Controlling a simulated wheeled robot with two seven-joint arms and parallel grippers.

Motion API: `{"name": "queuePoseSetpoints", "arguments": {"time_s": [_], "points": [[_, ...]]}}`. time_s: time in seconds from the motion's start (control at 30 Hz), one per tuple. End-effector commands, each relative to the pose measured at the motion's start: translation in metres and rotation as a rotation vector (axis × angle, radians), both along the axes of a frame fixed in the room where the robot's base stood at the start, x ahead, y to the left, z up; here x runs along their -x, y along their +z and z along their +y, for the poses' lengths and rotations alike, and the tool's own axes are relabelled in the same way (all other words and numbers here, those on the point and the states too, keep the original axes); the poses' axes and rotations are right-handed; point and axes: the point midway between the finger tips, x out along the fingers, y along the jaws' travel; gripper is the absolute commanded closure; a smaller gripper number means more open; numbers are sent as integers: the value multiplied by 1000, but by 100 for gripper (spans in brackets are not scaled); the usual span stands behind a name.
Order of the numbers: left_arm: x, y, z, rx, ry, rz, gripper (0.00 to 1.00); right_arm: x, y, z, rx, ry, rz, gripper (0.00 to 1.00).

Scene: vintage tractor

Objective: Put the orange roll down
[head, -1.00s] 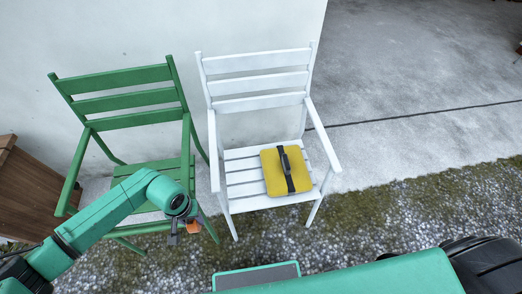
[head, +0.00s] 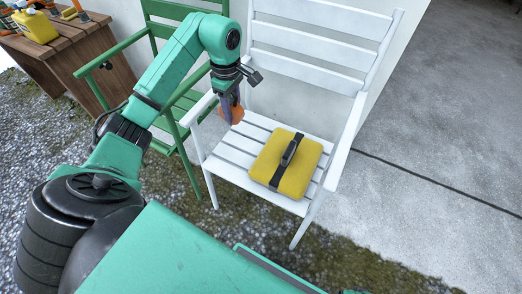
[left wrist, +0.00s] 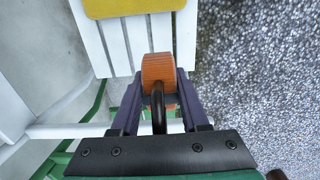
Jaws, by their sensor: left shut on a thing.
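My left gripper (head: 229,103) is shut on the orange roll (head: 233,113), a short thick orange ring. In the head view they hang above the left side of the white chair (head: 239,142), near its left armrest. The left wrist view shows the roll (left wrist: 158,68) between the two fingers, with white seat slats (left wrist: 120,45) beyond it. The gap between the roll and the seat is hard to judge. My right gripper is not in view.
A yellow case (head: 287,165) with a dark strap lies on the white seat's right part. The seat's left slats are bare. A green chair (head: 168,100) stands to the left. A wooden table (head: 57,47) with a yellow container (head: 35,26) is at the far left.

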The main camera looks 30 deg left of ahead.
Motion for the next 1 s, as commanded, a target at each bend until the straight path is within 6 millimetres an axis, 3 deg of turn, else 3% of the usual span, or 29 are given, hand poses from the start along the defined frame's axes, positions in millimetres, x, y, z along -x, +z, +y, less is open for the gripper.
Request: {"name": "queuePoseSetpoints", "arguments": {"time_s": [0.03, 0.17, 0.4, 0.7, 1.0], "points": [[1, -18, -2, 4, -1, 6, 100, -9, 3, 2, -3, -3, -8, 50], [2, -61, -3, 6, -2, 7, 100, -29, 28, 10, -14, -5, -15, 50], [2, -134, -2, 4, -4, 6, 100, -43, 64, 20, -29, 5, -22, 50], [1, -185, -2, 3, -6, 3, 100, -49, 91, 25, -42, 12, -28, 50], [1, -189, -1, -2, -6, 1, 100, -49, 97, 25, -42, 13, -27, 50]]}}
